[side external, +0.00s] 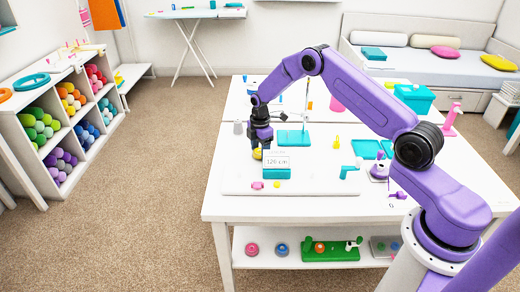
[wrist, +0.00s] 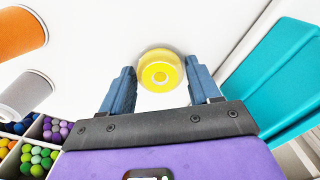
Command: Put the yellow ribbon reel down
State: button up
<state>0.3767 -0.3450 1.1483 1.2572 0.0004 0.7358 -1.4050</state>
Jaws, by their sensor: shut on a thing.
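In the side external view the reel (side external: 257,154) shows as a small yellow patch under my gripper (side external: 259,148), partly hidden by the fingers. My gripper points down over the white table (side external: 225,205), shut on the reel. I cannot tell whether the reel touches the surface below.
A teal block with a "120 cm" card (side external: 277,164) stands just right of the reel. A teal slab (side external: 293,138) lies behind it. Small pink pieces (side external: 257,185) lie in front. A grey spool (wrist: 25,93) and an orange spool (wrist: 20,32) are left in the wrist view.

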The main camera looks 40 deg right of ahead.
jog(key=shift+f, duration=0.15)
jog(key=o, duration=1)
jog(key=shift+o, duration=0.2)
notch_tip(320, 180, up, 12)
jog(key=shift+r, duration=0.2)
